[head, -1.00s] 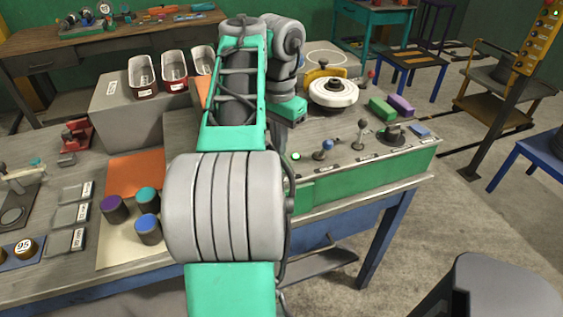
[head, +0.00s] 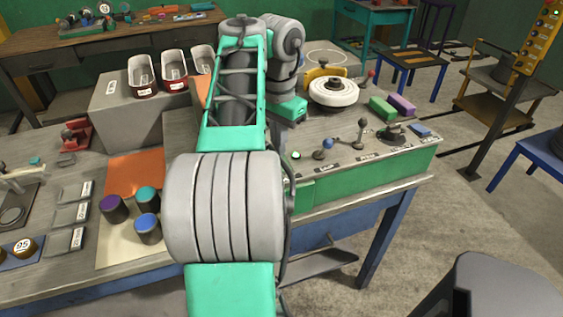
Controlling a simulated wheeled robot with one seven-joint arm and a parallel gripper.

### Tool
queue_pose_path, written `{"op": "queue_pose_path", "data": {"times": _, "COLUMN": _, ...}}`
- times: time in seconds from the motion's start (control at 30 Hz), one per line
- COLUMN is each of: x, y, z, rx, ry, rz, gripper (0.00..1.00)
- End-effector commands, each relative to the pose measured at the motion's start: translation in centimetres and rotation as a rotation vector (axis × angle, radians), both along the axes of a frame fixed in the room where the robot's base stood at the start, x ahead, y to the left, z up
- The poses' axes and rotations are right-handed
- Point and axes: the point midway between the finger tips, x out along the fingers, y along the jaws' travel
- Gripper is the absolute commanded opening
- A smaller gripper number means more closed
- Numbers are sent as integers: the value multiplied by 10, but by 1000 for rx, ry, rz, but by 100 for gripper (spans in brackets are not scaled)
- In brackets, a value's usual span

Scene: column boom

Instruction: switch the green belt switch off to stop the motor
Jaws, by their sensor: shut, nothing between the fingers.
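The green-fronted control panel (head: 375,168) runs along the near right edge of the workbench. On its top strip are a small round lamp (head: 296,155), now pale, a blue-knobbed lever (head: 327,144) and a grey-knobbed lever (head: 362,123). Their labels are too small to read. I cannot make out a green belt switch; my arm covers the panel's left part. My arm reaches forward over the bench, its green wrist part close behind the lamp. My gripper's fingers are hidden behind the arm. A white round wheel (head: 333,91) sits behind the levers.
A green block (head: 382,107) and a purple block (head: 401,104) lie right of the wheel. Purple, teal and blue cylinders (head: 148,228) stand left of my arm. Several small bins (head: 142,76) stand on a grey box behind.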

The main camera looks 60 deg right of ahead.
Motion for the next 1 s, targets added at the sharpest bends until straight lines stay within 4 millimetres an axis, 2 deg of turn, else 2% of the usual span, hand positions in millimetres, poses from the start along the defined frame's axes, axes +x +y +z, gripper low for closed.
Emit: {"op": "queue_pose_path", "data": {"times": 1.0, "x": 0, "y": 0, "z": -16, "rx": 0, "ry": 0, "rz": -1, "gripper": 0}}
